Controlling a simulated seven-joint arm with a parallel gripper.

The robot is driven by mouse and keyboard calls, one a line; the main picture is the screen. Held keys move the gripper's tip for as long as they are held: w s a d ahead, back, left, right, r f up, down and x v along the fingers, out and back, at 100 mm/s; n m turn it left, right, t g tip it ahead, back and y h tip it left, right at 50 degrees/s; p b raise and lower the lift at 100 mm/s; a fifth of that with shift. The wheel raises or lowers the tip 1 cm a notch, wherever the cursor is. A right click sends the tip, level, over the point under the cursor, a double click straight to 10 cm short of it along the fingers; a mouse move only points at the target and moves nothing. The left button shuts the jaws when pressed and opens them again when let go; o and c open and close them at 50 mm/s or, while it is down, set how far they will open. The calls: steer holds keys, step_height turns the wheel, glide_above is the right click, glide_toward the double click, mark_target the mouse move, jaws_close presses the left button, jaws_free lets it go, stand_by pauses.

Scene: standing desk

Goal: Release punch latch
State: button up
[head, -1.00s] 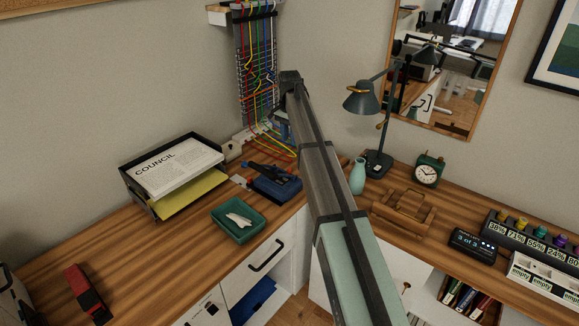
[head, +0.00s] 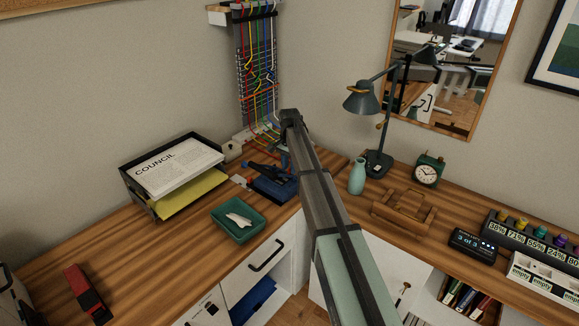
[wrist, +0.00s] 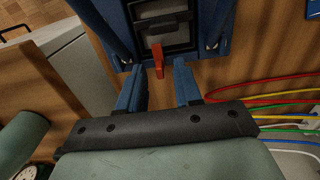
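The blue punch (head: 275,190) sits on the desk near the corner, partly hidden by my arm in the head view. In the wrist view the punch (wrist: 223,22) fills the top middle, with a dark panel at its centre. A small red latch (wrist: 158,62) sticks out from its near edge. My gripper (wrist: 158,80) is open, with a blue finger on each side and a gap between them. I cannot tell whether anything touches. The head view hides most of my gripper.
A green tray (head: 257,225) with a white item lies in front of the punch, and a black paper tray (head: 150,205) stands to its left. Coloured cables (wrist: 275,100) run close on the right in the wrist view. A teal vase (head: 357,178) and lamp stand right.

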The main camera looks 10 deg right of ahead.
steer(key=shift+f, duration=0.1)
steer(key=shift+c, duration=0.2)
jaws_close()
steer(key=shift+n, duration=0.4)
steer(key=n, duration=0.3)
steer(key=shift+n, duration=0.3)
steer(key=n, duration=0.4)
steer(key=shift+n, duration=0.3)
steer(key=n, duration=0.4)
steer(key=shift+n, duration=2.4)
